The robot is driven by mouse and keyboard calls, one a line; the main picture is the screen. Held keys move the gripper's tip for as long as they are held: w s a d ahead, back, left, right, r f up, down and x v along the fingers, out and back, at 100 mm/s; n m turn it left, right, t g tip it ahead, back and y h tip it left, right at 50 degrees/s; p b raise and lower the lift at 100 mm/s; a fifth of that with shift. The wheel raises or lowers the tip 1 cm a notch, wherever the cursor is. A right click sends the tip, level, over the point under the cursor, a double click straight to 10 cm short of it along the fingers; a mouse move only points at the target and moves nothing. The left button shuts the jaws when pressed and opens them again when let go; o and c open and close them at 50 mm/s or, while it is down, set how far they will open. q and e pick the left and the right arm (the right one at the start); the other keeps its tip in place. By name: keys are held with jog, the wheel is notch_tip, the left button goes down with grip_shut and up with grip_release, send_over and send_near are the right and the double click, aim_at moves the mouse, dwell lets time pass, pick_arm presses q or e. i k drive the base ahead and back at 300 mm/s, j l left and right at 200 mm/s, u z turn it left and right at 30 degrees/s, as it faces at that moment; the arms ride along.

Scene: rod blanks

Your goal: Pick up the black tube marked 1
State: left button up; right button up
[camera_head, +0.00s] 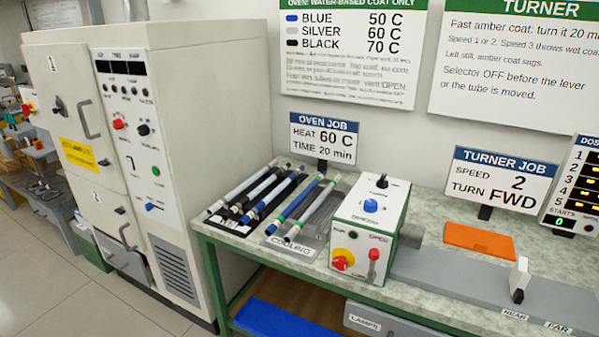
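Several tubes lie side by side on a dark left rack (222,222) on the green-framed bench. They include a pale silver tube (246,184), a dark tube that looks black (266,194) and a blue-ended tube (275,199). A second rack, labelled COOLING (290,247), lies to its right with a blue tube with green bands (298,208) and grey pieces. The tubes' number marks are too small to read, so I cannot tell which is marked 1. Neither of my grippers is in view.
A tall white oven cabinet (215,130) stands left of the bench. A green-sided control box (370,235) with knobs is right of the racks. An OVEN JOB sign (323,138) stands behind them. An orange pad (478,240) and a grey rail (440,277) lie further right.

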aim_at(233, 211)
jog(key=i+j+z, duration=0.55)
jog(key=i, duration=0.25)
